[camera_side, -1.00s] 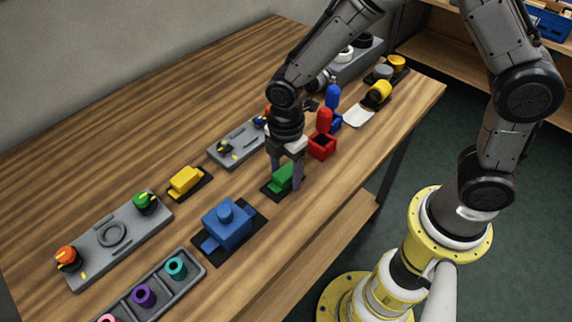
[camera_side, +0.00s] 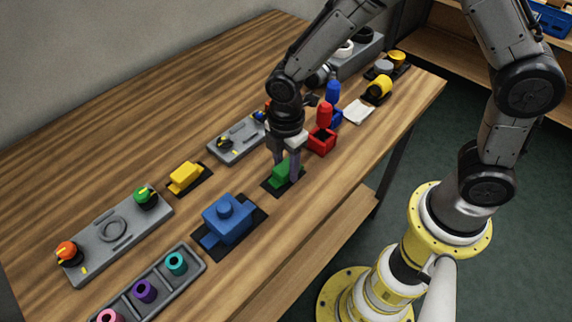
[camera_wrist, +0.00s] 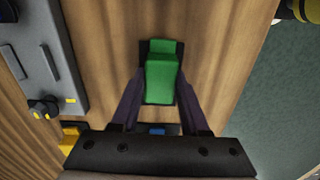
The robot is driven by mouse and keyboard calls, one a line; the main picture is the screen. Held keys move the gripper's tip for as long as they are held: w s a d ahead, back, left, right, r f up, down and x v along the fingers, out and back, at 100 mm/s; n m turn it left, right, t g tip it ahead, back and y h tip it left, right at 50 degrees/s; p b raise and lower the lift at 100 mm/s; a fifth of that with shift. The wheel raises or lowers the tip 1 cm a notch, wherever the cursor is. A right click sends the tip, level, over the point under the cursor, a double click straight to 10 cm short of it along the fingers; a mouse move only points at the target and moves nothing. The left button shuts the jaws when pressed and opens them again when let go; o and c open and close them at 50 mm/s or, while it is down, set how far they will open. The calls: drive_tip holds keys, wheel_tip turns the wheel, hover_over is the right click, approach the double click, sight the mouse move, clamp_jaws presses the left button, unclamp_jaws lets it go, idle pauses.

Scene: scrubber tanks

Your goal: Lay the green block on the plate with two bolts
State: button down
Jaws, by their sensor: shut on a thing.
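The green block (camera_side: 282,173) has a stepped shape and is at its black mat (camera_side: 291,187) near the table's front edge. My gripper (camera_side: 286,167) points down and is shut on the block, a finger on each side. The wrist view also shows the green block (camera_wrist: 161,75) between the fingers. I cannot tell whether it is clear of the mat. A grey plate (camera_side: 112,231) at the left carries an orange and a green knob-like part. Another grey plate (camera_side: 240,139), partly behind my gripper, has a dark and a blue one. I cannot tell which parts are bolts.
A blue block (camera_side: 228,220) and a yellow block (camera_side: 186,177) sit on black mats to the left. A grey tray (camera_side: 165,284) with coloured rings is at the front left. The table's back left is bare.

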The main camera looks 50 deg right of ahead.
drive_tip(key=shift+r, duration=3.5)
drive_tip(key=shift+s, duration=0.1)
drive_tip(key=w+r+n, duration=0.1)
drive_tip(key=w+r, duration=0.3)
drive_tip(key=w, duration=0.4)
hover_over(244, 134)
drive_tip(key=shift+m, duration=0.3)
drive_tip(key=shift+w+f, duration=0.1)
drive_tip(key=shift+f, duration=3.1)
drive_tip(key=shift+f, duration=1.55)
